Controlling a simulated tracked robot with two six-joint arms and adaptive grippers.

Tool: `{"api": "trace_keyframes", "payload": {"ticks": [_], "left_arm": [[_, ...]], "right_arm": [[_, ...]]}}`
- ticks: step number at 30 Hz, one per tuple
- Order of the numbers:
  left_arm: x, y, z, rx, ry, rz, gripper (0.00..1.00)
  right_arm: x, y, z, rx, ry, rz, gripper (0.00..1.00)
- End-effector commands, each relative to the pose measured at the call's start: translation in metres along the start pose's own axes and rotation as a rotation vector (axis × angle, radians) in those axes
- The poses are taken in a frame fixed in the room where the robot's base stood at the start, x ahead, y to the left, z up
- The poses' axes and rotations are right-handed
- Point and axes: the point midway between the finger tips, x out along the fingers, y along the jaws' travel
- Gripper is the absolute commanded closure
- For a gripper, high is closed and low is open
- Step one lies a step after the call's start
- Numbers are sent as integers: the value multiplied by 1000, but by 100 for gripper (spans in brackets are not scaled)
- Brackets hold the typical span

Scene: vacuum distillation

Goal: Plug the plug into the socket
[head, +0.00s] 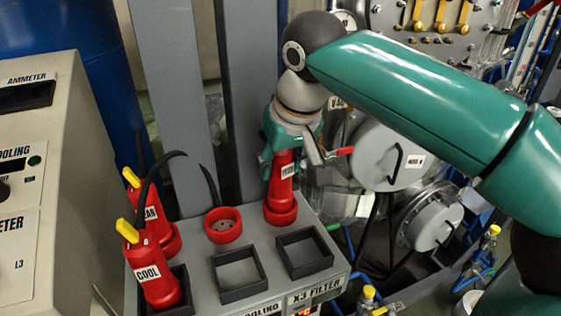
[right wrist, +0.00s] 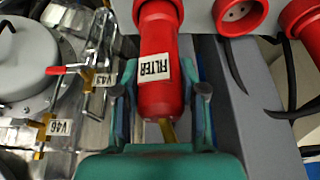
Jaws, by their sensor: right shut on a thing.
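The red plug labelled FILTER (head: 284,182) stands upright in the red round socket (head: 281,212) at the back right of the grey socket box. Its lower end is at the socket ring; how deep it sits cannot be told. My right gripper (head: 285,150) is shut around the plug's upper part from above. In the right wrist view the same plug (right wrist: 158,45) lies between the two fingers of my gripper (right wrist: 160,90), and its far end meets the red ring at the top edge. My left gripper is not in view.
The grey socket box (head: 205,258) also has an empty red socket (head: 223,227) and two empty square holders (head: 238,280). A red COOL plug (head: 150,272) stands in a square holder, with another red plug (head: 148,215) behind it. A panel cabinet (head: 50,170) is at left, steel vessels (head: 380,152) at right.

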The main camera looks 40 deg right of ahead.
Motion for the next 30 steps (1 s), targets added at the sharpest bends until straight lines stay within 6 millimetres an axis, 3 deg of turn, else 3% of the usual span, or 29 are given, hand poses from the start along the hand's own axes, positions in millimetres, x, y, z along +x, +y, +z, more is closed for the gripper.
{"api": "trace_keyframes", "payload": {"ticks": [18,19,24,30], "left_arm": [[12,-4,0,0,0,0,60],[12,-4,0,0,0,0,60],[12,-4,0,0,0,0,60],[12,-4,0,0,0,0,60]], "right_arm": [[15,0,6,1,2,0,100],[14,0,6,1,2,-1,57],[14,0,6,0,1,0,30],[14,0,6,0,1,0,30]]}}
